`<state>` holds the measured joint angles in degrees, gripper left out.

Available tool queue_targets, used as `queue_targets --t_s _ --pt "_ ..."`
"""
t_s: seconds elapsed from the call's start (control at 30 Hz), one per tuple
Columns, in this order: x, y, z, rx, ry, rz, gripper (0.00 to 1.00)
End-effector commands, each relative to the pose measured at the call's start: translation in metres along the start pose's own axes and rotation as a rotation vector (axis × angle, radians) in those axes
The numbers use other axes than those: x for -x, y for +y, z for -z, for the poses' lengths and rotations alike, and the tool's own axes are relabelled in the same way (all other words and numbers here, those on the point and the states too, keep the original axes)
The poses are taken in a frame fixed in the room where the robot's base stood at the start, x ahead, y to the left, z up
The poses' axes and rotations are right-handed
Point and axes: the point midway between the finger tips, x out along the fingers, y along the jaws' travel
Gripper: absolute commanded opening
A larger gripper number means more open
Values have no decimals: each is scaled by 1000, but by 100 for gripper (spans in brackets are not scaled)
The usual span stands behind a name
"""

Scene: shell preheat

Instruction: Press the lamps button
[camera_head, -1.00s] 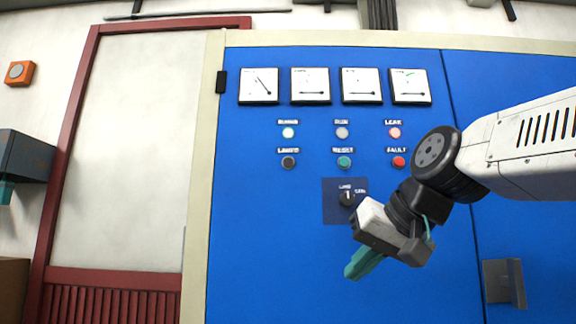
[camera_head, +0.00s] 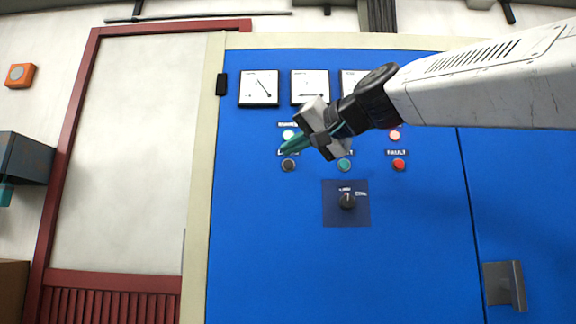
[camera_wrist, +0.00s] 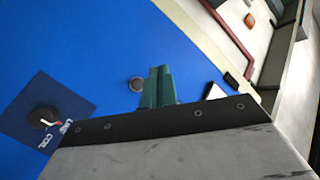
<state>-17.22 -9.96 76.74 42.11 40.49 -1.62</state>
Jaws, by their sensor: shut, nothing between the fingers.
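The lamps button (camera_head: 288,165) is a small dark round button at the left of the lower row on the blue cabinet front. My gripper (camera_head: 284,150) is shut and empty, its teal fingertips just above the button in the head view and covering its label. In the wrist view the dark button (camera_wrist: 137,84) shows just left of the teal fingers (camera_wrist: 158,86). I cannot tell how far the fingertips are from the panel.
A green button (camera_head: 344,165) and a red fault button (camera_head: 398,165) share the row. A lit lamp (camera_head: 289,134) is above. The selector knob (camera_head: 347,200) sits on a dark plate below. Gauges (camera_head: 259,88) line the top. A door handle (camera_head: 504,285) juts out lower right.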

Motion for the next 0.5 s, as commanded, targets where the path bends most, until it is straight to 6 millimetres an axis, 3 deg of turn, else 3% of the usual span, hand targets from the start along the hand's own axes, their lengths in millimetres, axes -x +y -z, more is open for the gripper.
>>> queue_targets --t_s 0.5 --pt "-45 34 32 -1 -1 -3 0"
